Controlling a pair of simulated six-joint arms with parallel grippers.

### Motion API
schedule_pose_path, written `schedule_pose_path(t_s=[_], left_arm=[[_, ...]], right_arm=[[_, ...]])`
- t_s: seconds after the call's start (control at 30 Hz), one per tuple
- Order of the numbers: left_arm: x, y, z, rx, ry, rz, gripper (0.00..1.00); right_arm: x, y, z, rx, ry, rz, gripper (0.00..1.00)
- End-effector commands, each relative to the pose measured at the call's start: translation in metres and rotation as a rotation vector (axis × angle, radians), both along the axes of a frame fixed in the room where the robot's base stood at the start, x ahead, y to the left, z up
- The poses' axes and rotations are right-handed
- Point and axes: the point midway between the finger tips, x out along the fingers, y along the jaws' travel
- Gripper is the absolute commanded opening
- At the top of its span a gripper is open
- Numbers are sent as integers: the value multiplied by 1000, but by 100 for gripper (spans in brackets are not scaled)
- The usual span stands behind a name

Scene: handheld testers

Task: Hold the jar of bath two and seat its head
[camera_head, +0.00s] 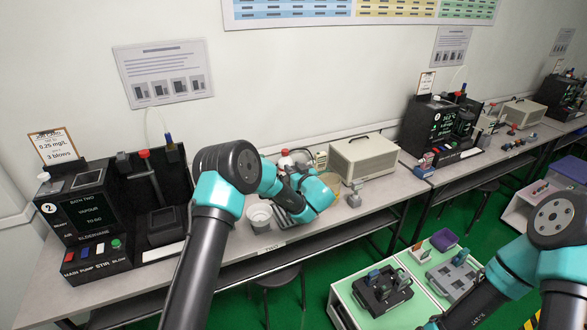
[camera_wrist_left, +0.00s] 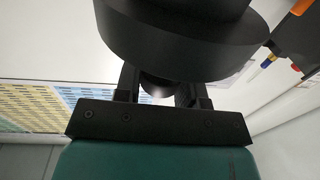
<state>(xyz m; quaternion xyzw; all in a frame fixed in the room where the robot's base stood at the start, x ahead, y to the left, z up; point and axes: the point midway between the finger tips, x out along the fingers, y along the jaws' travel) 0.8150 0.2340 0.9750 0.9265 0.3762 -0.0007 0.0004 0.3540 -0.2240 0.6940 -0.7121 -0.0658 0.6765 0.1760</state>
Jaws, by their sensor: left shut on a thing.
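The bath two tester (camera_head: 90,215) is a black unit at the left of the bench, with a lit screen and a round 2 label. A dark box-like part (camera_head: 165,225) sits in its right half, below a red-topped lever (camera_head: 146,160); I cannot tell if it is the jar. My left gripper (camera_wrist_left: 158,88) is shut on a dark round thing, whose broad black disc (camera_wrist_left: 180,40) fills the upper wrist view. I cannot tell whether this is the jar or its head. In the head view, my left wrist hides most of the gripper and what it holds. My right gripper is out of view.
A white cup (camera_head: 260,215) stands on the bench (camera_head: 222,238) left of my left wrist. A red-capped bottle (camera_head: 285,161) and a beige box (camera_head: 362,158) stand behind. A second black tester (camera_head: 437,128) is farther right. A low table with fixtures (camera_head: 350,300) stands in front.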

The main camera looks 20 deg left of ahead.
Motion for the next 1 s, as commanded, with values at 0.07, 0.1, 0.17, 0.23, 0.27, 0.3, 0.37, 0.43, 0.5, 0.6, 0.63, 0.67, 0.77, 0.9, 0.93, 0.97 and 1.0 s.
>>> schedule_pose_path(t_s=[0.07,0.1,0.17,0.23,0.27,0.3,0.37,0.43,0.5,0.6,0.63,0.67,0.77,0.9,0.93,0.97,1.0], left_arm=[[0,0,-1,0,-1,0,0],[0,0,-2,0,-1,0,0],[0,0,-3,0,-1,0,0],[0,0,-4,0,-1,0,0],[0,0,-4,0,-1,0,0],[0,0,-5,0,-1,0,0],[0,0,-6,0,-1,0,0],[0,0,-7,0,-1,0,0],[0,0,-8,0,-1,0,0],[0,0,-10,0,-1,0,0],[0,0,-10,0,-1,0,0],[0,0,-10,0,-1,0,0],[0,0,-10,0,-1,0,0],[0,0,-10,0,-1,0,0],[0,0,-10,0,-1,0,0],[0,0,-10,0,-1,0,0],[0,0,-10,0,-1,0,0]], right_arm=[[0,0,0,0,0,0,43],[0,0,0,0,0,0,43],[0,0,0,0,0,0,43],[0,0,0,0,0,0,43],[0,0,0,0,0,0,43],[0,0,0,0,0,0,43],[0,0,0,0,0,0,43],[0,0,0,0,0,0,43],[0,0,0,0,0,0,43],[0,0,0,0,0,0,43],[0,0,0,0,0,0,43],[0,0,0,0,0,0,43],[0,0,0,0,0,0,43],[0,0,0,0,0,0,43],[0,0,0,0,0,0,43],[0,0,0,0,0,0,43],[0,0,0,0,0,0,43]])
